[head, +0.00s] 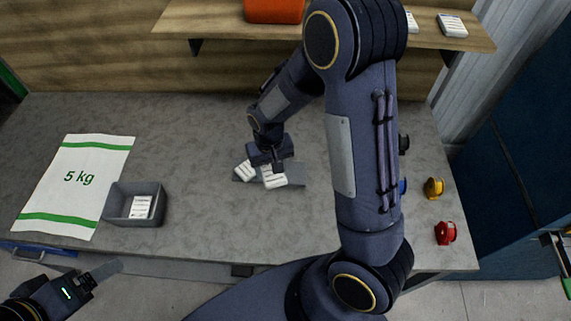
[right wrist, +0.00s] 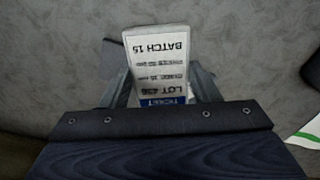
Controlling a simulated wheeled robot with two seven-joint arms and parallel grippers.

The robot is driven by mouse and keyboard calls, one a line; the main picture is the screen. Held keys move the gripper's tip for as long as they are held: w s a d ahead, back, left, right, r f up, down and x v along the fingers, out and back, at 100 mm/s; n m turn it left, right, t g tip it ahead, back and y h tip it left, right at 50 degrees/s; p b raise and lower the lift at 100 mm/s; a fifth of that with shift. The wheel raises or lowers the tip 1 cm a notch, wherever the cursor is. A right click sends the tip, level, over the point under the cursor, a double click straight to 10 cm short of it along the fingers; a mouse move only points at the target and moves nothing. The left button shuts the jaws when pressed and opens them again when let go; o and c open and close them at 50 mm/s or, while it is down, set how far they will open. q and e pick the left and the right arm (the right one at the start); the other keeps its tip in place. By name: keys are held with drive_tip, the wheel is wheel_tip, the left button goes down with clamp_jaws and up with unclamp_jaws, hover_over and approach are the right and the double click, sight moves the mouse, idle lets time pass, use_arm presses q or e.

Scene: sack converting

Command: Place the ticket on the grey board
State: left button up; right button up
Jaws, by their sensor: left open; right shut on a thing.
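The white ticket, printed BATCH 15 and LOT 436 with a blue TICKET band, shows in the right wrist view (right wrist: 158,65) between the fingers of my right gripper (right wrist: 160,90). In the head view my right gripper (head: 278,166) points down at a white printed piece (head: 273,180), over the darker grey board (head: 296,173). I cannot tell whether the ticket touches the board. A second white printed piece (head: 245,171) lies at the board's left end. My left gripper (head: 103,271) is open and empty at the lower left, off the table's front edge.
A grey bin (head: 119,212) with white printed pieces stands beside a flat white 5 kg sack (head: 75,190) at left. Red (head: 445,232), yellow (head: 434,188) and blue items stand at the right. A wooden shelf (head: 215,22) crosses the back.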

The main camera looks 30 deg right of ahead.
drive_tip(key=w+d+f, duration=0.2)
drive_tip(key=d+f, duration=0.1)
drive_tip(key=d, duration=0.1)
drive_tip(key=b, duration=0.4)
hover_over(288, 171)
drive_tip(key=a, duration=0.1)
drive_tip(key=f, duration=0.3)
drive_tip(key=shift+s+f, duration=0.3)
drive_tip(key=shift+w+d+f, duration=0.25)
drive_tip(key=shift+d+f, duration=0.15)
drive_tip(key=shift+f, duration=0.2)
drive_tip(key=shift+w+d+f+b, duration=0.1)
drive_tip(key=shift+f+b, duration=1.1)
drive_tip(key=shift+f, duration=0.3)
drive_tip(key=shift+f, duration=0.2)
drive_tip(key=o, duration=1)
drive_tip(key=shift+r, duration=0.1)
